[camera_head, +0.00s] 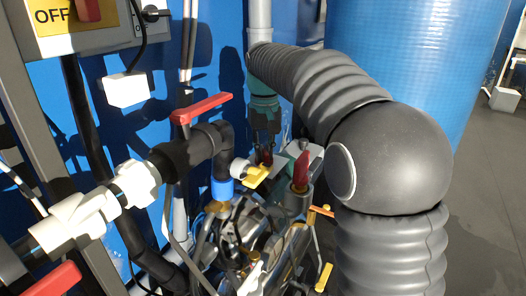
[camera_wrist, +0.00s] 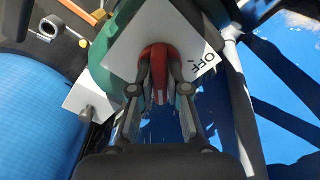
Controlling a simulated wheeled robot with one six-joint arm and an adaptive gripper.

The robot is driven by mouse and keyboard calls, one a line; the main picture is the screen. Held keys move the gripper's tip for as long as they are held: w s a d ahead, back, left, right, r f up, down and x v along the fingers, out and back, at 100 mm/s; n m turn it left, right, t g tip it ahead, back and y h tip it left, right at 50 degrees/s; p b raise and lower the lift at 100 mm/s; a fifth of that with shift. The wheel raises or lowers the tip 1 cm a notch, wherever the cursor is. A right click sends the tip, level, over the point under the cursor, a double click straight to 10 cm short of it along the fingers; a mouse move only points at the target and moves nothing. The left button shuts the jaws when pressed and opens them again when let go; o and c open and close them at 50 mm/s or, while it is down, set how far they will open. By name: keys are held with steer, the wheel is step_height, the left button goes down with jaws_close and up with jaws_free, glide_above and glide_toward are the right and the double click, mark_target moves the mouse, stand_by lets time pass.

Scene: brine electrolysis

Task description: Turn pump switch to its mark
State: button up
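The pump switch is a red knob (camera_wrist: 160,60) on a white plate (camera_wrist: 190,32) printed "OFF" at its right corner. In the wrist view my gripper (camera_wrist: 161,72) has one dark finger on each side of the knob's narrow handle, close against it. A pale line shows on the handle. No other mark on the plate is readable. In the head view my gripper (camera_head: 265,140) points down from the end of my arm, with a bit of red between its fingertips. The plate's lettering cannot be read there.
A red-handled valve (camera_head: 202,108) on a black pipe stands left of my gripper. A yellow lever (camera_head: 254,177) and a dark red handle (camera_head: 300,168) are close by. The control box (camera_head: 122,33) is at upper left, the large blue tank (camera_head: 420,55) behind.

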steer(key=shift+a, duration=0.2)
jaws_close()
steer(key=shift+d, duration=0.15)
steer(key=n+p, duration=0.3)
steer(key=shift+r, duration=0.2)
steer(key=n+p, duration=0.3)
steer(key=n, duration=0.2)
steer(key=shift+n+p, duration=0.4)
steer(key=n, duration=0.4)
steer(key=shift+f+n+p, duration=0.15)
steer(key=shift+n+p, duration=0.15)
steer(key=shift+w+d+n, duration=0.1)
steer(key=shift+n, duration=2.1)
steer(key=o, duration=0.7)
jaws_free()
steer(key=shift+d, duration=0.1)
